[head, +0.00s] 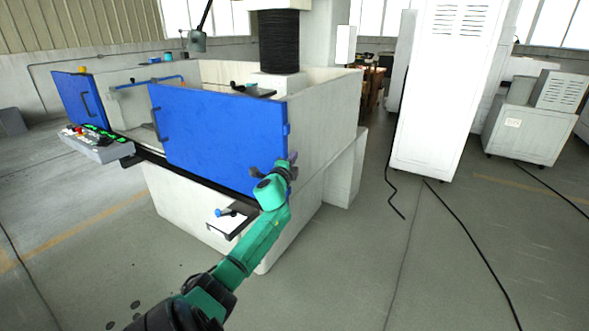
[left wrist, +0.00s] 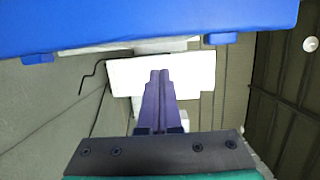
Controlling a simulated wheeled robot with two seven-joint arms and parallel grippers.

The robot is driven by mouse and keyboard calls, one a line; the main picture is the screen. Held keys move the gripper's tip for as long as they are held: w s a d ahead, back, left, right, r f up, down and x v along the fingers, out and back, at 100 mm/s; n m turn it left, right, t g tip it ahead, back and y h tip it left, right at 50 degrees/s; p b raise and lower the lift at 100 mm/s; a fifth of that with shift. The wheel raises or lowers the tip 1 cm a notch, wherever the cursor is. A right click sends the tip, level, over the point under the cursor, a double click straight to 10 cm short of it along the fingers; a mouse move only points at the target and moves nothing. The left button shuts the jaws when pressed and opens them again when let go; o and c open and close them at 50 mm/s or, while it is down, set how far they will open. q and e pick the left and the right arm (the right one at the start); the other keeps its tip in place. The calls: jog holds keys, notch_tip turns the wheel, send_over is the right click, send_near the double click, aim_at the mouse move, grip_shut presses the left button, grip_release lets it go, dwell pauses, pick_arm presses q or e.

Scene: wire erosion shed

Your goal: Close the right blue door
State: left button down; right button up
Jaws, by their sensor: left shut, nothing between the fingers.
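The right blue door (head: 215,138) is a large flat panel at the front of the white machine, with a small handle near its left edge and small blue tabs at its right edge. It stands ajar, with an opening between it and the left blue door (head: 72,98). My left gripper (head: 291,161) is shut and empty by the door's lower right edge; I cannot tell whether it touches. In the left wrist view, its closed fingers (left wrist: 160,76) point away below the blue panel (left wrist: 150,20) that crosses the top. My right gripper is not in view.
A control panel (head: 98,146) with lit buttons juts out at the left. A small shelf (head: 232,218) with a blue knob sticks out below the door. A white cabinet (head: 432,95) stands to the right, with black cables on the floor.

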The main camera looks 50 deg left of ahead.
pick_arm(q)
jog(key=v, duration=1)
jog(key=shift+d, duration=0.15)
jog(key=shift+w+f, duration=0.1)
